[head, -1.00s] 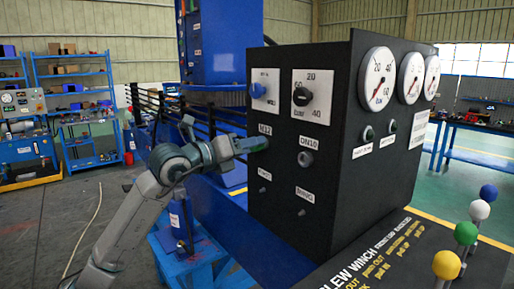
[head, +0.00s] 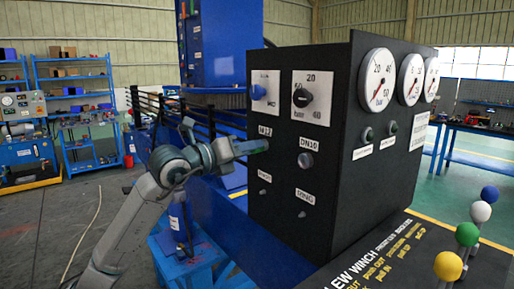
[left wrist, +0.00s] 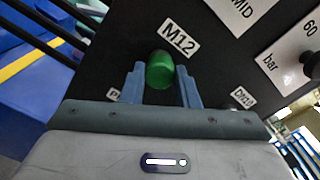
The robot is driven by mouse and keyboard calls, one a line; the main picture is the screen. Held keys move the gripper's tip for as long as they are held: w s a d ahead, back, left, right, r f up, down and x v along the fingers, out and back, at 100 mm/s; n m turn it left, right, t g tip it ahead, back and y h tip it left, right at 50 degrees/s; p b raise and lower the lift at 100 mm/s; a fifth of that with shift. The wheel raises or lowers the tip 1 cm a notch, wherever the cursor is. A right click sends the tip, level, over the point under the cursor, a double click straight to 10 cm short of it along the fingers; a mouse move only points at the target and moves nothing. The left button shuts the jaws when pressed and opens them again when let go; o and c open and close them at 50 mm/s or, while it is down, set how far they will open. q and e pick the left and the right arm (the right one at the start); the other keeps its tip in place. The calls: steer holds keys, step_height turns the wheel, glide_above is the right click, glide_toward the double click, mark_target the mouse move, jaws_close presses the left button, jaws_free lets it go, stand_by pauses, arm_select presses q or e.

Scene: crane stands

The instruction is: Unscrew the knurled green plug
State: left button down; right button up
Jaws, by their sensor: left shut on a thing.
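The green plug (left wrist: 160,70) sits on the black panel just below the M12 label (left wrist: 179,40) in the left wrist view. My left gripper (left wrist: 161,82) has one finger on each side of the plug and is shut on it. In the head view my left gripper (head: 258,146) reaches the panel's left part under the M12 label, and its fingers hide the plug. The knurling is too small to make out. My right gripper is not in view.
The black control box (head: 338,190) carries a DN10 fitting (head: 305,160), two knobs above and round gauges (head: 377,79) on its right face. Levers with coloured balls (head: 467,234) stand at the lower right. A blue stool (head: 185,262) stands below my left arm.

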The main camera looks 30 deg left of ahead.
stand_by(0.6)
arm_select(q)
steer(key=shift+s+n+b, duration=0.1)
steer(key=shift+n+b, duration=1.05)
steer(key=shift+n, duration=1.45)
steer(key=shift+f, duration=0.1)
steer(key=shift+n+b, duration=0.8)
steer(key=shift+n, duration=1.7)
